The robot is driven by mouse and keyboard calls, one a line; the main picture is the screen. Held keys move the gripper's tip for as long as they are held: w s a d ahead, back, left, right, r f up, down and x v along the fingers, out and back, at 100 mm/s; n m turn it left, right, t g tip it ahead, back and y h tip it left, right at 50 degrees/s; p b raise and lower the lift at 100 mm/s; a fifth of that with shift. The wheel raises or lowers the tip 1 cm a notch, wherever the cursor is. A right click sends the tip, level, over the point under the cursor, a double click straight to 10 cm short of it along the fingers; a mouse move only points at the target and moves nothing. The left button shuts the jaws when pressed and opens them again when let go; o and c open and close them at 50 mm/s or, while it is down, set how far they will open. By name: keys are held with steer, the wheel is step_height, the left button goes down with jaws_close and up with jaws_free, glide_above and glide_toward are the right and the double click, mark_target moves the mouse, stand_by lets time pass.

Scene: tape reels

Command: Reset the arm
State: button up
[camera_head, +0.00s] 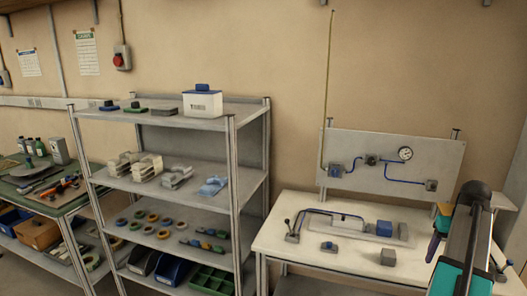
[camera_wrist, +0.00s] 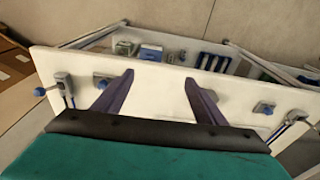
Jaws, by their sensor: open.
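My gripper (camera_wrist: 160,78) shows in the wrist view with its two dark purple fingers spread apart and nothing between them. The fingers point toward a long white surface (camera_wrist: 150,70) carrying small grey and blue fittings, and appear clear of it. In the head view my teal and black arm (camera_head: 462,240) rises at the right edge, in front of the white workbench (camera_head: 290,232).
A grey shelf rack (camera_head: 190,211) holds tape reels, grey parts, bins and a white box (camera_head: 202,103). A panel with a gauge (camera_head: 405,153) stands behind the workbench. A green-topped bench (camera_head: 75,190) with tools is at the left.

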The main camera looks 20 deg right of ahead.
steer(key=w+a+f+n, duration=0.1)
steer(key=w+a+f, duration=0.2)
steer(key=a+f, duration=0.25)
steer(key=w+a+f+g+y, duration=0.1)
steer(key=w+a+f, duration=0.25)
steer(key=f, duration=0.35)
steer(key=w+a+f+n, duration=0.1)
steer(key=w+a+f, duration=0.1)
steer(key=a+f, duration=0.4)
steer(key=a+f+n+g+y+b, duration=0.1)
steer(key=a+f+g, duration=0.1)
steer(key=a+f, duration=1.4)
steer(key=s+a+f+n+g, duration=0.2)
steer(key=s+a+f, duration=0.7)
steer(key=a, duration=0.4)
steer(key=s+a+f+n+g+h+b, duration=0.1)
steer(key=s+a+f+n+g, duration=0.1)
steer(key=s+a+f, duration=0.8)
steer(key=s+a, duration=0.2)
steer(key=a, duration=0.1)
steer(key=shift+s+a+h, duration=0.25)
steer(key=shift+s+h, duration=0.05)
